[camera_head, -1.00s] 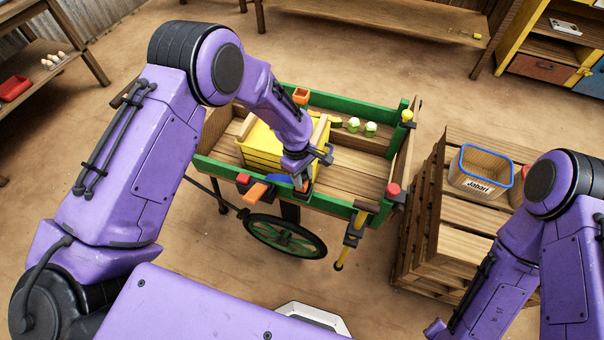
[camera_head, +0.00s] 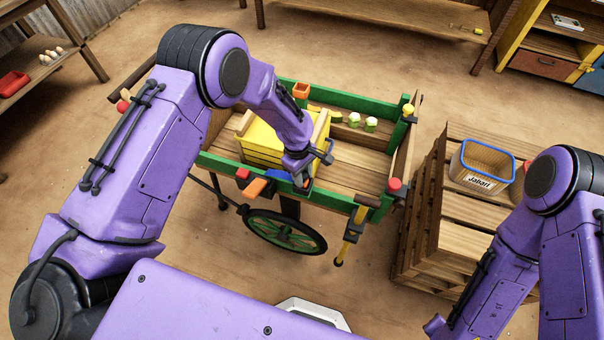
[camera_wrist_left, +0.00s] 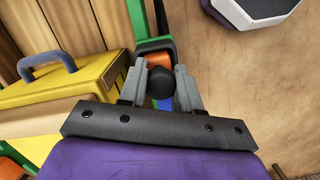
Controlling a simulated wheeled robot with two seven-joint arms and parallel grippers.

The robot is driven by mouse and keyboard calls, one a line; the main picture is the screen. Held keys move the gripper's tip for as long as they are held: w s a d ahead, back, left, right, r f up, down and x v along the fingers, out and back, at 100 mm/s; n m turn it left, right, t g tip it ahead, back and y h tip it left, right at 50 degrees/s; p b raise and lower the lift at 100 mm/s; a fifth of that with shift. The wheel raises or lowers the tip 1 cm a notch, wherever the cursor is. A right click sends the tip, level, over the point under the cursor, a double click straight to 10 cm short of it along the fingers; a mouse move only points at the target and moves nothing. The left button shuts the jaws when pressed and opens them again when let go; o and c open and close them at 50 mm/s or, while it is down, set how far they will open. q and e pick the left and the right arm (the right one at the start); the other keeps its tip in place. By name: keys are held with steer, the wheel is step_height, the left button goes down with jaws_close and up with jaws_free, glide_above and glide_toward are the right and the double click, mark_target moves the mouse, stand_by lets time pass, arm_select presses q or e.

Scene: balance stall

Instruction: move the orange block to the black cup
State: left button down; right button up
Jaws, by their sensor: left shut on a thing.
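My left gripper (camera_head: 303,172) is at the cart's near green rail. In the left wrist view its fingers (camera_wrist_left: 157,68) are shut on the orange block (camera_wrist_left: 154,61), of which only a small part shows between the tips. The black cup (camera_wrist_left: 152,44) shows as a dark rim right around the block's far side. I cannot tell how deep the block sits in it. In the head view the gripper hides most of the block and cup. My right arm is at the lower right; its gripper is not in view.
A yellow crate (camera_head: 262,139) with a handle stands in the cart beside my left gripper. The near rail (camera_head: 335,203) carries a red piece (camera_head: 243,174), an orange piece (camera_head: 257,187) and a hanging yellow-handled tool (camera_head: 352,235). A blue-rimmed bin (camera_head: 485,168) stands on the right crates.

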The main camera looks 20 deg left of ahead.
stand_by(0.8)
arm_select(q)
steer(key=c, duration=0.7)
jaws_free()
steer(key=shift+r, duration=0.15)
steer(key=r, duration=0.3)
steer(key=a+r, duration=0.1)
steer(key=r, duration=0.6)
steer(key=shift+w+a+r+b, duration=0.1)
steer(key=shift+w+a+b, duration=0.15)
steer(key=shift+w+b, duration=0.1)
